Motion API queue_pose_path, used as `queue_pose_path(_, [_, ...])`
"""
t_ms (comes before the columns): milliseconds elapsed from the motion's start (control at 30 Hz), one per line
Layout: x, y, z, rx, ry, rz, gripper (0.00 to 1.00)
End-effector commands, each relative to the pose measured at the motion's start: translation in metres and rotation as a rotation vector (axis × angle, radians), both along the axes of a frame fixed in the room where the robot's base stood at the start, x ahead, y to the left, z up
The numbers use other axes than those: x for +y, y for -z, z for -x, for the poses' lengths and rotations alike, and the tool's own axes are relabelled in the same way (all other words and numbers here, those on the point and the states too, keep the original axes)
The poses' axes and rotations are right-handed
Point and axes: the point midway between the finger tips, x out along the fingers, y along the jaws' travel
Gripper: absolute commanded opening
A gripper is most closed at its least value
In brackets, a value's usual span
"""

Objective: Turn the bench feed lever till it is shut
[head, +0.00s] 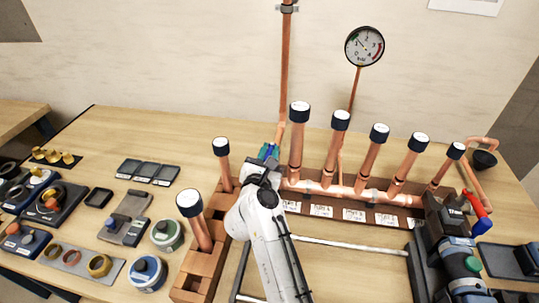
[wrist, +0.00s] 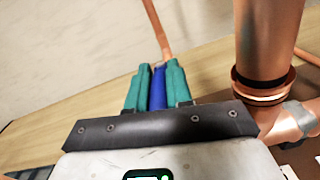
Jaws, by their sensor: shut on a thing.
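The bench feed lever shows as a blue handle (wrist: 158,88) in the wrist view, standing upright in the picture between two green fingers. My gripper (wrist: 157,82) is shut on it, one finger on each side. In the head view my gripper (head: 267,154) is at the left end of the copper manifold (head: 345,190), by the foot of the tall wall pipe (head: 286,70). The lever is a small blue patch there. Its valve body and pivot are hidden behind my gripper, so I cannot tell the lever's angle to its pipe.
Several capped copper pipes rise close on the right, the nearest a thick one (head: 297,140). Two more capped pipes (head: 222,165) stand left. A round gauge (head: 364,46) is on the wall. Trays and tape rolls fill the left bench.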

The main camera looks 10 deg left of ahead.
Motion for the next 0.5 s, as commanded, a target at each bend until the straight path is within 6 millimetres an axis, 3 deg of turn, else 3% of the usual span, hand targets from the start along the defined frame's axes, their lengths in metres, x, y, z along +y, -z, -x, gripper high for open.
queue_pose_path(500, [0.0046, -0.0006, -0.0004, -0.002, 0.103, -0.002, 0.00])
